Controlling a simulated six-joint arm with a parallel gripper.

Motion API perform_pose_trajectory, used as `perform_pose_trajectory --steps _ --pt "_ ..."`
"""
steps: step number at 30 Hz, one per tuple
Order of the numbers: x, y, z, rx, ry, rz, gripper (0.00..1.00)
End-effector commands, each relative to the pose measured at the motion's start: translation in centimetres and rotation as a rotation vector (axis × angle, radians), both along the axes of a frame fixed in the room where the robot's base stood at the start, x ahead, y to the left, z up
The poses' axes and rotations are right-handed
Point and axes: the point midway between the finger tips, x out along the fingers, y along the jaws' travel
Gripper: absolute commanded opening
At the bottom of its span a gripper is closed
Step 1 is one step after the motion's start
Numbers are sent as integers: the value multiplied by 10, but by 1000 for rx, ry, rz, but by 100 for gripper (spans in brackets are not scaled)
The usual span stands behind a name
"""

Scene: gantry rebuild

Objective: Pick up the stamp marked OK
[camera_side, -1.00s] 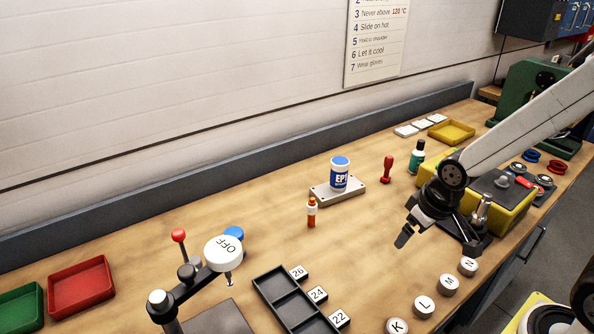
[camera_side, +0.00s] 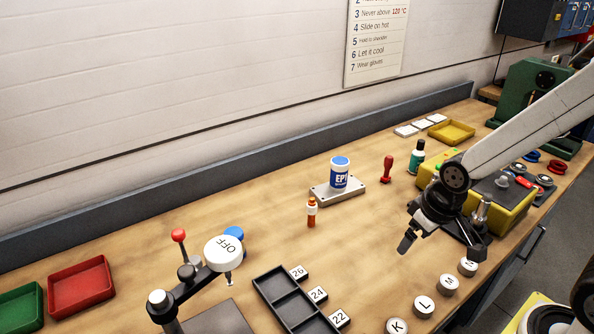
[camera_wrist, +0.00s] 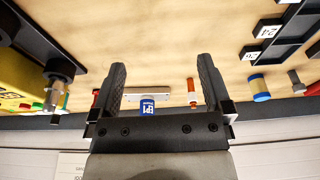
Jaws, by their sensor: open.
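A red stamp-shaped object (camera_side: 387,168) stands upright on the bench, right of the EP1 jar, in the side view. No OK mark is readable on it or elsewhere. A bit of red (camera_wrist: 96,97) shows beside the left finger in the wrist view and may be the same object. My gripper (camera_side: 442,247) is open and empty above the bench, nearer the front edge than the red object and to its right. In the wrist view, its two fingers (camera_wrist: 160,67) are spread apart with nothing between them.
The EP1 jar (camera_side: 340,176) stands on a grey block (camera_side: 352,190). An orange-red bottle (camera_side: 311,212), a green bottle (camera_side: 416,157) and a yellow box (camera_side: 512,213) are nearby. Lettered round pieces (camera_side: 424,306) line the front. The central bench is mostly clear.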

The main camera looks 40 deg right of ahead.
Motion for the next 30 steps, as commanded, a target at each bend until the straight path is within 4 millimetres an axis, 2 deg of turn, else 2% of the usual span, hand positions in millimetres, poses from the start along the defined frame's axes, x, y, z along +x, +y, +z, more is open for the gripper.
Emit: perform_pose_trajectory --steps 2,3,4,17,23,30 --pt "0 0 0 0 0 0 100" --pt "0 0 0 0 0 0 87" --pt "0 0 0 0 0 0 81" --pt "5 -3 -1 -1 -18 -9 81" --pt "31 -18 -4 -8 -106 -52 81" --pt "83 -59 -9 -31 -313 -140 81"
